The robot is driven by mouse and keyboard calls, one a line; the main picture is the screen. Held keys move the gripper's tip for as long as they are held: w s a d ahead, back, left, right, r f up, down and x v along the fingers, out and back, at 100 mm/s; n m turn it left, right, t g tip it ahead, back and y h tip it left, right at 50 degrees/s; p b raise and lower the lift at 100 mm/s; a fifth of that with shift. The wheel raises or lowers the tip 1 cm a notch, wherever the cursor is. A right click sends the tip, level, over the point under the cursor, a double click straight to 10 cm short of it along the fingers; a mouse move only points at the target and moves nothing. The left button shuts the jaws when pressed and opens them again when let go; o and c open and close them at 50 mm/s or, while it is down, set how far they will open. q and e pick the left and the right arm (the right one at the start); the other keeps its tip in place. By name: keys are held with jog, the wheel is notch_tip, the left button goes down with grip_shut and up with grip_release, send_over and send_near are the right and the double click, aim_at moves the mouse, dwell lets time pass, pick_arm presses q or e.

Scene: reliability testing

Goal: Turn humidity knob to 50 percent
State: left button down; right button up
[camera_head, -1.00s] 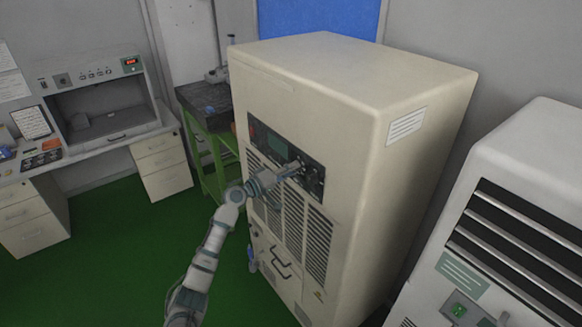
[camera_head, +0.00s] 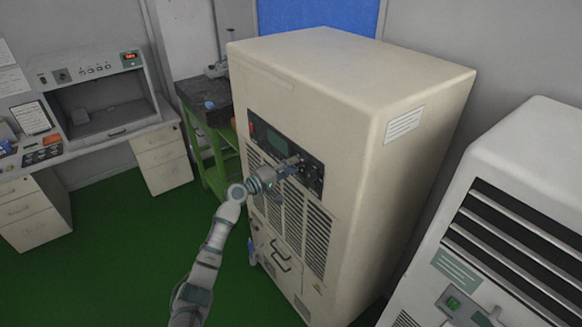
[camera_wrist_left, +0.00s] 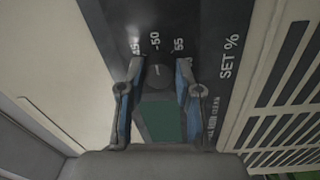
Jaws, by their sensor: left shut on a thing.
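The humidity knob (camera_wrist_left: 159,76) is a dark round knob on the black panel, with a scale reading 45, 50 and 55 and the words "SET %". Its pale mark points up, close to the 50. My left gripper (camera_wrist_left: 160,68) is shut on the knob, one finger on each side. In the head view my left gripper (camera_head: 294,164) reaches the control panel (camera_head: 268,145) on the front of the beige cabinet (camera_head: 345,110) and hides the knob. My right gripper is not in view.
Vent slats (camera_head: 318,240) and a handle (camera_head: 281,262) lie below the panel. A white unit with dark louvres (camera_head: 535,150) stands at right. A green-legged bench (camera_head: 210,150) and a desk with drawers (camera_head: 160,155) stand at left. The green floor between is clear.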

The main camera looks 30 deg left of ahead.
pick_arm(q)
jog(key=c, duration=0.8)
grip_release()
jog(key=shift+a+r, duration=0.15)
jog(key=shift+a, duration=0.1)
jog(key=shift+w+a+f, duration=0.1)
jog(key=shift+a+f, duration=0.1)
jog(key=v, duration=1.2)
jog(key=shift+w+a+f, duration=0.1)
jog(key=shift+f, duration=0.05)
